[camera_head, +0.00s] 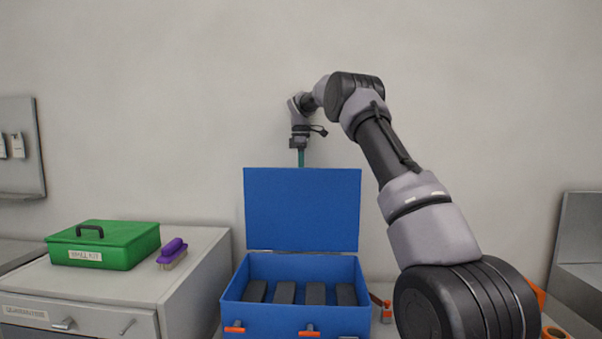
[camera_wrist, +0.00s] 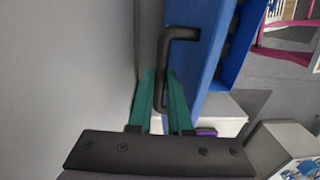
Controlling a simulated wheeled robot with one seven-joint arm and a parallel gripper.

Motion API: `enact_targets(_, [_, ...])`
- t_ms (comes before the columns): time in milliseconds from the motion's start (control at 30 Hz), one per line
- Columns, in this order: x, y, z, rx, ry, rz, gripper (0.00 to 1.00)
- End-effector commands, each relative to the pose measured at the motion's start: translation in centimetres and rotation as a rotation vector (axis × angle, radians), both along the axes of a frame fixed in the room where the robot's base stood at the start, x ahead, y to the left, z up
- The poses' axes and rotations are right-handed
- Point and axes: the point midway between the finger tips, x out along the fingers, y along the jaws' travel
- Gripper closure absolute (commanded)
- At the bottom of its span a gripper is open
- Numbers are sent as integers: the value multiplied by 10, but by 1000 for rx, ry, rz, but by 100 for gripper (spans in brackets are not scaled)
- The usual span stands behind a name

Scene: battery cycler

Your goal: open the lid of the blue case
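The blue case (camera_head: 290,319) stands with its lid (camera_head: 303,208) raised about upright on the rear hinge. Several dark blocks (camera_head: 315,294) lie inside, and orange latches (camera_head: 309,331) show on its front. My gripper (camera_head: 301,158) is at the lid's top edge, pointing down, with teal fingers. In the wrist view, the black handle (camera_wrist: 164,75) on the lid's outer face (camera_wrist: 187,55) runs between my fingertips (camera_wrist: 161,80) and appears to fill the gap. The handle is hidden behind the lid in the head view.
A green box (camera_head: 120,246) and a purple brush (camera_head: 172,252) sit on the grey cabinet (camera_head: 190,275) at left. A small red-orange item (camera_head: 386,311) lies right of the case. The wall (camera_head: 200,120) is close behind the lid.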

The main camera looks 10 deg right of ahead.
Motion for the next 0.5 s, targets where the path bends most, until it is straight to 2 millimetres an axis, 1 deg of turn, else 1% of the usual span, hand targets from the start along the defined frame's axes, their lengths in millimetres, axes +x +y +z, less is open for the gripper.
enact_targets(33, [0, -2, -3, -2, 6, -2, 68])
enact_targets(67, [0, -1, -3, -2, 6, -1, 56])
enact_targets(100, [0, -1, -3, -2, 5, -1, 53])
enact_targets(367, [0, 0, -1, 0, 2, 0, 53])
enact_targets(500, [1, 0, 8, 0, 0, 1, 53])
